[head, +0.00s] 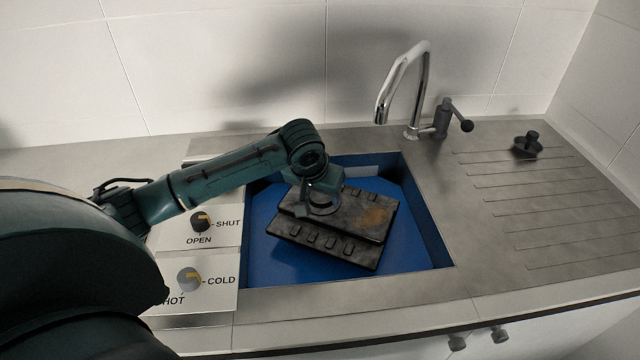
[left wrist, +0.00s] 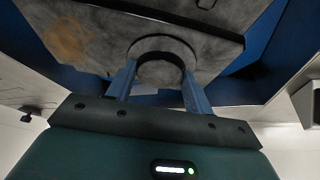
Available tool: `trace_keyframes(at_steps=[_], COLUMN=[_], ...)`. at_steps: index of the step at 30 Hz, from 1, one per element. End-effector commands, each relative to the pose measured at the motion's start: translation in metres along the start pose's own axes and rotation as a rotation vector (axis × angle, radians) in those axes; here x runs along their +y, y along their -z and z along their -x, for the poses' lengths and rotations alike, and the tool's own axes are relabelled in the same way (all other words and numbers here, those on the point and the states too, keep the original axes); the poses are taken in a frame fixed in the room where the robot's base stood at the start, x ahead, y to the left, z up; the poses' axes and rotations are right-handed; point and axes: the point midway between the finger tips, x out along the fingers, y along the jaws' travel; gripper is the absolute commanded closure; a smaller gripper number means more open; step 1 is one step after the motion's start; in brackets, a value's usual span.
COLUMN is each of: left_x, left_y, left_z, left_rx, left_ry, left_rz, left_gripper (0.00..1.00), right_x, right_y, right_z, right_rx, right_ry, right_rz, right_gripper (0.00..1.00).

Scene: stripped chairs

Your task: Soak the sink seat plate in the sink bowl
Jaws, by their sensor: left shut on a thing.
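The seat plate (head: 345,228) is a dark, worn rectangular slab with a rusty patch and a row of small blocks along its near edge. It lies tilted across the opening of the blue sink bowl (head: 285,268); I cannot tell whether it touches the bottom. My left gripper (head: 322,203) is over the plate's upper left part. In the left wrist view, its fingers (left wrist: 159,72) are shut on a round collar on the plate (left wrist: 85,30). No water surface is clearly visible in the bowl. My right gripper is not in view.
A chrome tap (head: 406,80) with a side lever (head: 455,113) stands behind the bowl. A dark plug-like piece (head: 527,144) sits on the ribbed drainer (head: 550,205) at right. A SHUT/OPEN knob (head: 200,222) and a HOT/COLD knob (head: 188,279) are left of the bowl.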

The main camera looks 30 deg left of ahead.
Motion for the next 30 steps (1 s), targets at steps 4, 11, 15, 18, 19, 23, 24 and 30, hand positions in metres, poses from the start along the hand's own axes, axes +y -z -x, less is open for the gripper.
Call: trace_keyframes(at_steps=[4, 11, 15, 18, 19, 23, 24, 30], left_x=[0.000, 0.000, 0.000, 0.000, 0.000, 0.000, 0.000, 0.000], left_y=[-0.004, -0.012, -0.017, -0.021, -0.022, -0.026, -0.027, -0.033], left_z=[-0.013, -0.032, -0.044, -0.052, -0.055, -0.066, -0.069, -0.083], left_rx=[0.004, 0.004, 0.004, 0.004, 0.004, 0.005, 0.005, 0.004], left_ry=[-0.001, -0.002, -0.001, -0.002, -0.001, -0.001, -0.002, -0.001], left_rz=[0.001, 0.001, 0.002, 0.002, 0.002, 0.002, 0.002, 0.002], left_gripper=[0.85, 0.85, 0.85, 0.85, 0.85, 0.85, 0.85, 0.85], right_x=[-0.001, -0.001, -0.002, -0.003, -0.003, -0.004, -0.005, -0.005], right_y=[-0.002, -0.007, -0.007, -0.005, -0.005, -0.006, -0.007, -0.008], right_z=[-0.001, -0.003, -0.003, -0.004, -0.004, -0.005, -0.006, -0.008], right_rx=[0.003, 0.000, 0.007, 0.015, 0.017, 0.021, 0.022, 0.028], right_ry=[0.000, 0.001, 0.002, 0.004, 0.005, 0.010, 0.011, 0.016], right_rz=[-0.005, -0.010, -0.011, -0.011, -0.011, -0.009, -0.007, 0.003], right_gripper=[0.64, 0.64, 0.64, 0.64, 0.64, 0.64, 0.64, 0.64])
